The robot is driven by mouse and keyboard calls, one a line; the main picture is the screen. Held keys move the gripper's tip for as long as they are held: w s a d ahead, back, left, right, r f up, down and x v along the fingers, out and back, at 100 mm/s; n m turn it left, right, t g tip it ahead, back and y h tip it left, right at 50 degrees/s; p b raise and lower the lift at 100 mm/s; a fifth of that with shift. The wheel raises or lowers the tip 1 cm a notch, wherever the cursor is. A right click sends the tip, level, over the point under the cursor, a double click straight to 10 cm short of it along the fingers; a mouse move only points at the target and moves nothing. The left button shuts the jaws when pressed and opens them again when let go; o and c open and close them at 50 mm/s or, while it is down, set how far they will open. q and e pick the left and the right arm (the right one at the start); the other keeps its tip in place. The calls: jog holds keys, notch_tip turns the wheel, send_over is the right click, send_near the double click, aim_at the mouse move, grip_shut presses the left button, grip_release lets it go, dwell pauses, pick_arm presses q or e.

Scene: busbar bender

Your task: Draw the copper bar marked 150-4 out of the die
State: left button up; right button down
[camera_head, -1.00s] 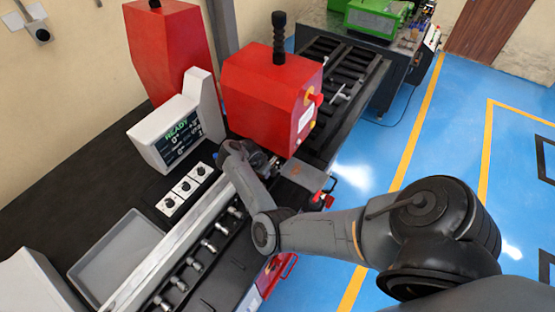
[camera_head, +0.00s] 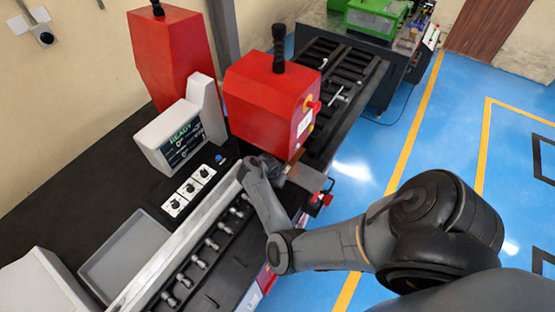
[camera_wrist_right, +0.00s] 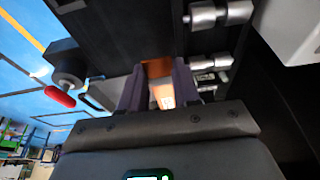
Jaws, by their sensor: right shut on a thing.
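In the right wrist view, the copper bar (camera_wrist_right: 158,70) stands between the two fingers of my right gripper (camera_wrist_right: 158,88), which is shut on it. A small pale label shows low on the bar, too small to read. The bar's far end runs up against dark machine parts (camera_wrist_right: 130,25), and I cannot tell how much of it is inside the die. In the head view, my right gripper (camera_head: 278,176) is at the bender, just below the front red housing (camera_head: 268,102). My own wrist mostly hides the bar and die there. My left gripper is not in view.
A display (camera_head: 180,138) reading READY and three switch plates (camera_head: 188,188) stand left of my wrist. A grey tray (camera_head: 125,255) and a row of metal rollers (camera_head: 205,250) lie at the lower left. Blue floor (camera_head: 430,120) is open on the right.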

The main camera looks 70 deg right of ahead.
jog(key=shift+s+a+p, duration=0.1)
jog(key=shift+s+a, duration=0.15)
jog(key=shift+s, duration=1.1)
jog(key=shift+s+a+p, duration=0.1)
jog(key=shift+s+a, duration=0.1)
jog(key=shift+s, duration=1.1)
jog(key=shift+s+a+p, duration=0.1)
jog(key=shift+s+a, duration=0.15)
jog(key=shift+s, duration=1.1)
jog(key=shift+s+a, duration=0.25)
jog(key=shift+s, duration=0.35)
jog(key=shift+f, duration=0.1)
notch_tip(320, 180, up, 5)
jog(key=shift+r, duration=0.1)
jog(key=shift+w+d, duration=0.1)
jog(key=shift+d, duration=0.05)
